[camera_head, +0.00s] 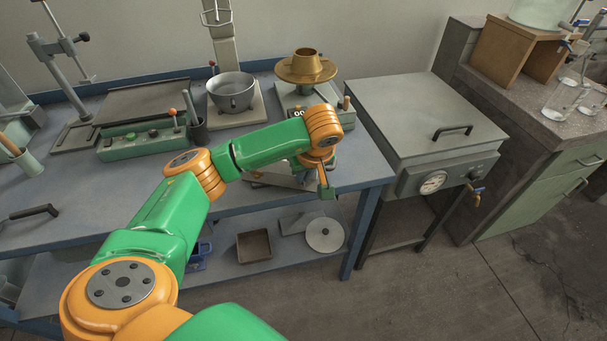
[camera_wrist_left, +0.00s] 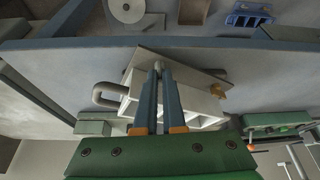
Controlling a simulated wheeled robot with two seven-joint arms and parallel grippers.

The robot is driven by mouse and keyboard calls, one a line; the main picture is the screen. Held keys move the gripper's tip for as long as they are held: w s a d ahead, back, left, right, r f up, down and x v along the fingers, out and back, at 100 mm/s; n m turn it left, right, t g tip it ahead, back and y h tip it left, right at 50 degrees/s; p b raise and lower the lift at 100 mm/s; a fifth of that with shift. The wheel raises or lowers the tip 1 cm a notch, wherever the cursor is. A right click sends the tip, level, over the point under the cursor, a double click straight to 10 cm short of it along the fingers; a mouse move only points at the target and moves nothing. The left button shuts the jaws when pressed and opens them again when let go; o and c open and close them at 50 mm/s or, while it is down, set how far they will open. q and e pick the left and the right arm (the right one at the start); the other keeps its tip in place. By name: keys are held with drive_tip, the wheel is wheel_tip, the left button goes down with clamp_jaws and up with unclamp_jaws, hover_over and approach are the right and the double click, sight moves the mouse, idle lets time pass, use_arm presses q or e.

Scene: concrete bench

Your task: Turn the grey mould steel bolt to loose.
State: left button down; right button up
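The grey mould (camera_wrist_left: 200,103) lies on the blue bench near its front edge, with a curved grey handle on one side and a small brass-coloured part on the other. In the head view the mould (camera_head: 270,180) is partly hidden behind my left arm. The steel bolt (camera_wrist_left: 158,66) shows as a small round grey end at the mould's plate. My left gripper (camera_wrist_left: 158,72) has its two blue-grey fingers close together, with the tips on either side of the bolt. In the head view the left gripper (camera_head: 325,188) points down over the bench's right end. My right gripper is out of view.
A grey lidded cabinet (camera_head: 420,110) with a gauge stands to the right. The lower shelf holds a brown tray (camera_head: 254,246) and a disc (camera_head: 324,235).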

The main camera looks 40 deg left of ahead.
use_arm(q)
drive_tip(key=shift+n, duration=0.4)
drive_tip(key=n, duration=0.1)
drive_tip(key=n+g, duration=0.1)
drive_tip(key=n, duration=0.1)
drive_tip(key=n+g+y, duration=0.1)
drive_tip(key=shift+w+d+n, duration=0.1)
drive_tip(key=shift+w+n, duration=0.15)
drive_tip(key=shift+n, duration=0.15)
drive_tip(key=n, duration=0.2)
drive_tip(key=n+g, duration=0.1)
drive_tip(key=n, duration=0.1)
drive_tip(key=n+g, duration=0.1)
drive_tip(key=shift+w+n+h, duration=0.25)
drive_tip(key=shift+n+h, duration=0.05)
drive_tip(key=shift+n, duration=0.1)
drive_tip(key=c, duration=1.3)
unclamp_jaws()
